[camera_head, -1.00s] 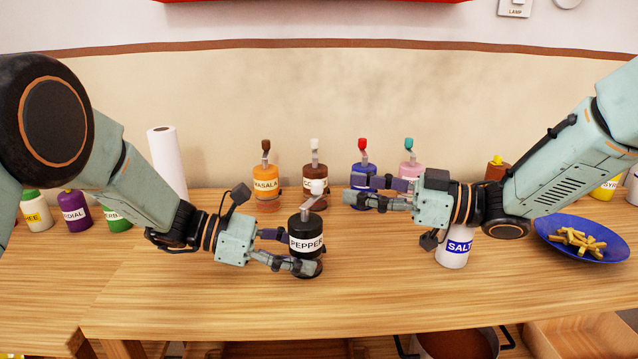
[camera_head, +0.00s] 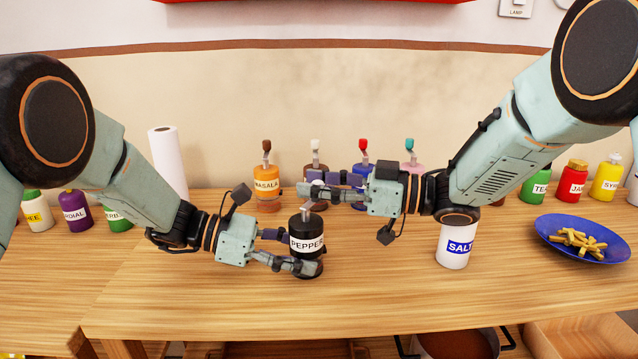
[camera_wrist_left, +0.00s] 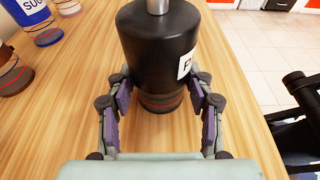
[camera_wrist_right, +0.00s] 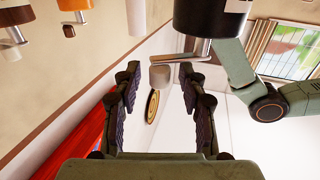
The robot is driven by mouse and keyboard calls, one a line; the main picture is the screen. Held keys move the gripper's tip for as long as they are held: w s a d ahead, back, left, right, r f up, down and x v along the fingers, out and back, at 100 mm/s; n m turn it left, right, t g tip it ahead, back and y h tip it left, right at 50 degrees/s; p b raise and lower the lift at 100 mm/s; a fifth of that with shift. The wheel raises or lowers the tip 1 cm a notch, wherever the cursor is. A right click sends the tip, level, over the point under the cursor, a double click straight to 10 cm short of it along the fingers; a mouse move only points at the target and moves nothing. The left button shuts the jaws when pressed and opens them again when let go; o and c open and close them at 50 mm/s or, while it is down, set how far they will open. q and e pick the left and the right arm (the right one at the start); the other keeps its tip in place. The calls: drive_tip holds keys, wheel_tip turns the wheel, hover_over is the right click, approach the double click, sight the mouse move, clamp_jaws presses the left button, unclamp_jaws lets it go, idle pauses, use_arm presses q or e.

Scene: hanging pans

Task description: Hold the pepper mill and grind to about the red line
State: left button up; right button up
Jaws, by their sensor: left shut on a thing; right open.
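The black pepper mill (camera_head: 306,222), labelled PEPPER, stands upright on the wooden counter. My left gripper (camera_head: 293,252) is shut on its lower body. The left wrist view shows a finger on each side of the mill (camera_wrist_left: 158,45), near a band with red lines (camera_wrist_left: 160,104) at its base. In the head view, my right gripper (camera_head: 308,181) hides most of the crank.
A white SALT mill (camera_head: 456,248) stands at right, under my right arm. A blue plate (camera_head: 549,226) of fries lies farther right. Masala (camera_head: 266,184) and other cranked mills stand behind. Bottles line both sides. The counter's front strip is clear.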

clamp_jaws()
idle(0.4)
drive_tip(key=shift+t, duration=0.3)
drive_tip(key=shift+s+d+m+t+h, duration=0.25)
drive_tip(key=shift+m+t+h, duration=0.5)
drive_tip(key=shift+m+t, duration=0.35)
drive_tip(key=shift+s+d+m+t+h, duration=0.15)
drive_tip(key=shift+s+m+t+h, duration=0.15)
drive_tip(key=shift+m+t+h, duration=0.8)
drive_tip(key=shift+s+d+m+t+h, duration=0.25)
drive_tip(key=shift+m+t+h, duration=0.35)
drive_tip(key=shift+t, duration=0.8)
drive_tip(key=shift+m, duration=0.3)
unclamp_jaws()
drive_tip(key=shift+d, duration=0.15)
